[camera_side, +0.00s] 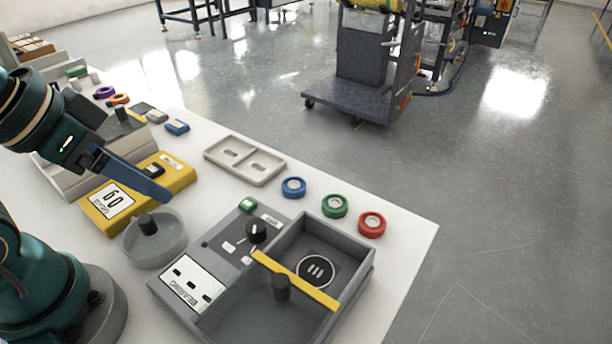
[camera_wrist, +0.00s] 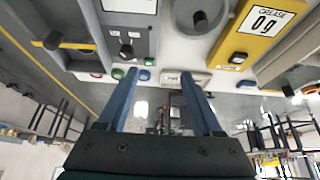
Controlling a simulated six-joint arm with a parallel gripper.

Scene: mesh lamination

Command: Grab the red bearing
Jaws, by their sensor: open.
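The red bearing (camera_side: 372,225) lies flat at the right end of a row of three bearings near the far edge of the table. It also shows, small, in the wrist view (camera_wrist: 96,75). The green bearing (camera_side: 334,206) and the blue bearing (camera_side: 294,188) lie to its left in the side view. My gripper (camera_side: 166,196) is open and empty, raised over the left part of the table near the yellow grease unit, well away from the red bearing. In the wrist view both fingers (camera_wrist: 160,76) are apart with nothing between them.
A grey bearing station (camera_side: 188,284) with a walled bay and yellow bar stands just in front of the red bearing. A beige two-pocket tray (camera_side: 217,155), a round grey bowl (camera_side: 135,251) and the yellow grease unit (camera_side: 180,180) lie further left. Bare table surrounds the bearings.

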